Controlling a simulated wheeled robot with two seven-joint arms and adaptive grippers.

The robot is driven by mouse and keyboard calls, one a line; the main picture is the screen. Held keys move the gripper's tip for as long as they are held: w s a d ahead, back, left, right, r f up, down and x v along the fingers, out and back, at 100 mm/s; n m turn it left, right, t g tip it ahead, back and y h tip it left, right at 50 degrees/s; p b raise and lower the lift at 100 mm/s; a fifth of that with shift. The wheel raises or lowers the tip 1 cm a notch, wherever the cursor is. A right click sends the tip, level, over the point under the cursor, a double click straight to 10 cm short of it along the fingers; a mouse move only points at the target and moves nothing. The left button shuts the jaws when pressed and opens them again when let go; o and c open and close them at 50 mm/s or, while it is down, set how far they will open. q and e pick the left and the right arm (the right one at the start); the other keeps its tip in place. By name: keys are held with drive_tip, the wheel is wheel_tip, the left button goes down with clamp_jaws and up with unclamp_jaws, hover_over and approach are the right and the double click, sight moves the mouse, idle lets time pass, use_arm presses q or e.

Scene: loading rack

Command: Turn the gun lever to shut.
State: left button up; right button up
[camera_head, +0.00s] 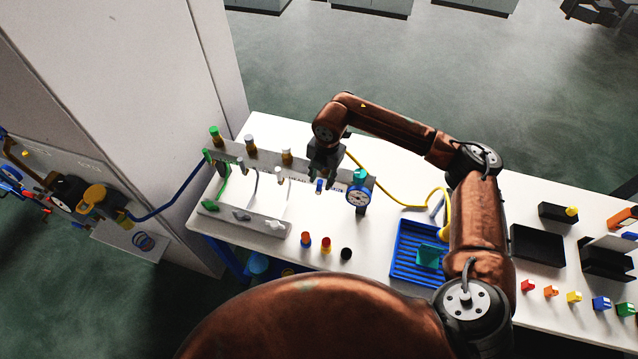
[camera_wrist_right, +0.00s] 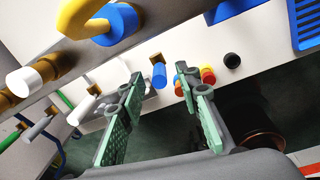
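My right gripper (camera_head: 323,172) is above the front of the rack panel, pointing down. Its two fingers are apart in the right wrist view (camera_wrist_right: 162,84). A small blue-ended lever (camera_head: 319,186) is just below it. In the right wrist view the blue end (camera_wrist_right: 158,75) appears between the fingertips, with no visible contact. A white-ended lever (camera_head: 279,173) and a green one (camera_head: 222,169) sit farther left on the same panel. I cannot tell which lever is the gun's. A teal object (camera_head: 430,256) lies in the blue tray (camera_head: 396,268). My left gripper is not in view.
A round blue gauge (camera_head: 358,196) stands close right of the gripper. A yellow hose (camera_head: 390,192) runs right behind it. Several small capped parts (camera_head: 326,245) and a black knob (camera_head: 346,254) stand in front. White tabletop (camera_head: 375,235) between gauge and tray is clear.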

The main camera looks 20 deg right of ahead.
sight(320, 186)
drive_tip(key=shift+w+a+f+p, duration=0.1)
drive_tip(key=shift+f+p, duration=0.15)
drive_tip(key=shift+f, duration=0.8)
drive_tip(key=shift+w+a+f+p, duration=0.1)
drive_tip(key=shift+f+p, duration=0.1)
drive_tip(key=shift+f, duration=0.85)
drive_tip(key=shift+c, duration=0.3)
clamp_jaws()
